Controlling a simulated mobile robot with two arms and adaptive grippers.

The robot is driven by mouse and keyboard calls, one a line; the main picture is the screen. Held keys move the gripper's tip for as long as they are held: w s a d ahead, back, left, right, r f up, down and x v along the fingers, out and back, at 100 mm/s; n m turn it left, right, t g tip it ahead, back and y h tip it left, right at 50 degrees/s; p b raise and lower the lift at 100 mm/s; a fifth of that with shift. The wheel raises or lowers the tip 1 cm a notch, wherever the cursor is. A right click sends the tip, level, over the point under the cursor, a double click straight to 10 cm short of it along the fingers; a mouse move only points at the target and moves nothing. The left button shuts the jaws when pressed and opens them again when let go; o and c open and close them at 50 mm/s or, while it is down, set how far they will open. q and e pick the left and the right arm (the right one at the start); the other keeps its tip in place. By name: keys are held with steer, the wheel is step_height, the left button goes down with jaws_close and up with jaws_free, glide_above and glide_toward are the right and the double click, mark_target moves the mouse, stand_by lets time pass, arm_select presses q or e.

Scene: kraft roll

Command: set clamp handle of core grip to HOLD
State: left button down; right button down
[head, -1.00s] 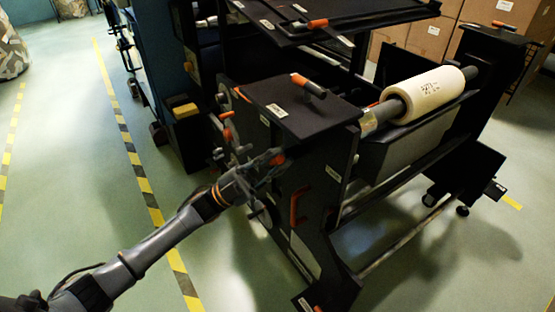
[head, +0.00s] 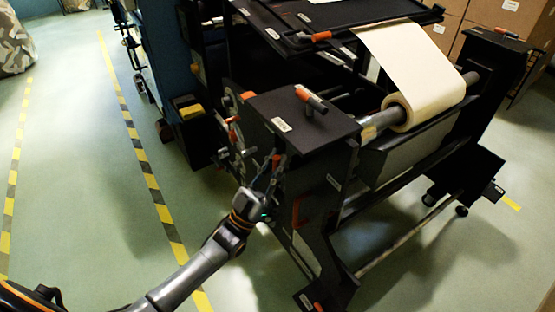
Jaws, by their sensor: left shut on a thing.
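My left gripper (head: 272,176) is at the near side panel of the black roll stand (head: 330,190), its fingers pointing up. It is shut on a small orange-tipped handle (head: 277,160), which looks like the clamp handle; the fingers partly hide it. The handle's setting and any HOLD mark cannot be read. The kraft roll (head: 432,107) sits on a grey shaft (head: 378,124) at the right of this panel, with paper (head: 410,55) running up to the upper black table. My right gripper is not in view.
Another orange-tipped lever (head: 311,98) stands on the stand's top plate. An orange pull handle (head: 300,208) is on the side panel, close to my left gripper. Cardboard boxes (head: 500,15) stand behind. The floor at the left, with striped tape (head: 150,190), is clear.

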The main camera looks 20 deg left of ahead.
arm_select(q)
steer(key=shift+n+y, duration=0.4)
steer(key=shift+n, duration=0.1)
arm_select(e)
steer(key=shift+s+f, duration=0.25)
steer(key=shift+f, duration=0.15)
arm_select(q)
steer(key=c, duration=1.3)
jaws_free()
steer(key=shift+a, duration=0.1)
steer(key=v, duration=1.2)
steer(key=shift+w+f, duration=0.1)
steer(key=shift+f, duration=0.05)
